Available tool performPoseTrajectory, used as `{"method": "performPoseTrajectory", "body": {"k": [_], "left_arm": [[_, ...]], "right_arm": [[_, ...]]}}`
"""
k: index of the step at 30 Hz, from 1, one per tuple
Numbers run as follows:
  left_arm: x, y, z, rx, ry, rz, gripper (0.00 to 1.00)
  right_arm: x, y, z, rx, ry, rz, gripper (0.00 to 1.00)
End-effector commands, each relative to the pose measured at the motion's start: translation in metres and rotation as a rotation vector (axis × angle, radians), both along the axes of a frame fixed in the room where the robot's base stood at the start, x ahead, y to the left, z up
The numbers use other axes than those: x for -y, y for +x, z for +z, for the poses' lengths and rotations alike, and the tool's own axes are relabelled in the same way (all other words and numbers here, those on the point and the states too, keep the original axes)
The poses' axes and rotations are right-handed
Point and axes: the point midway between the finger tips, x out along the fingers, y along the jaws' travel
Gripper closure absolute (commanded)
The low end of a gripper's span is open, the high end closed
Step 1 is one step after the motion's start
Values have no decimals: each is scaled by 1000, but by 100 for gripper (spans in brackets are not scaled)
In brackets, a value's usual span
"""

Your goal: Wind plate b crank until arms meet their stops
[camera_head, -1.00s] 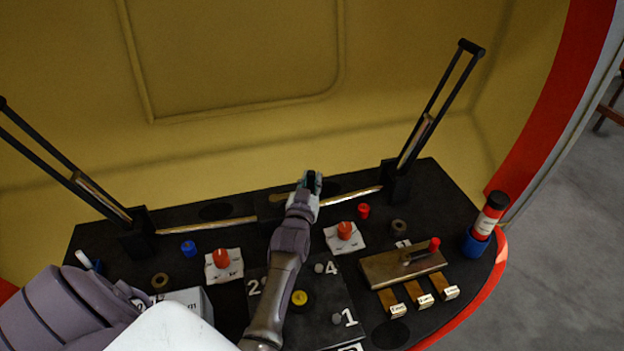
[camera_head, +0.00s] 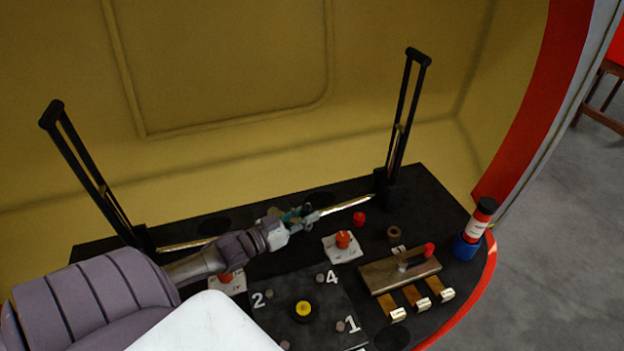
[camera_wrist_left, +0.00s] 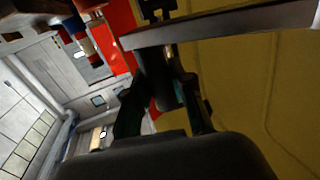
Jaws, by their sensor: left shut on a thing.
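Two black frame-like arms rise from the dark deck: the left arm (camera_head: 82,165) leans outward to the left, and the right arm (camera_head: 404,115) stands nearly upright, leaning slightly right. Brass-coloured rods, left (camera_head: 187,245) and right (camera_head: 345,206), run from the middle of the deck toward their bases. My left gripper (camera_head: 299,216) is at the middle, between the rods. It is shut on the crank, which it mostly hides. In the left wrist view a dark round piece (camera_wrist_left: 160,82) sits between the fingers, with a grey bar above. Plate b's marking is not readable. My right gripper is not in view.
A numbered plate with a yellow knob (camera_head: 303,309) lies in front. Red knobs (camera_head: 343,239) stand on white papers. A brass block with a red-tipped lever (camera_head: 429,250) and a red-and-blue cylinder (camera_head: 474,229) are at right. The yellow shell wall (camera_head: 220,60) closes the back.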

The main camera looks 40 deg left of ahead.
Motion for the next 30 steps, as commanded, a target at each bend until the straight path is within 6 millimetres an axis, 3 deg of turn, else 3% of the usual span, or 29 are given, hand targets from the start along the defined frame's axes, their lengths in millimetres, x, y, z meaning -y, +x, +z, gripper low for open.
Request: {"method": "performPoseTrajectory", "body": {"k": [7,16,30], "left_arm": [[2,-24,-1,-8,6,-231,100],[2,-47,0,-5,-2,-215,100],[-3,-62,-3,-6,-2,-215,100]], "right_arm": [[0,3,0,5,0,-1,60],[-1,-10,20,-14,0,-2,60],[-6,-8,31,-12,7,-4,60]]}}
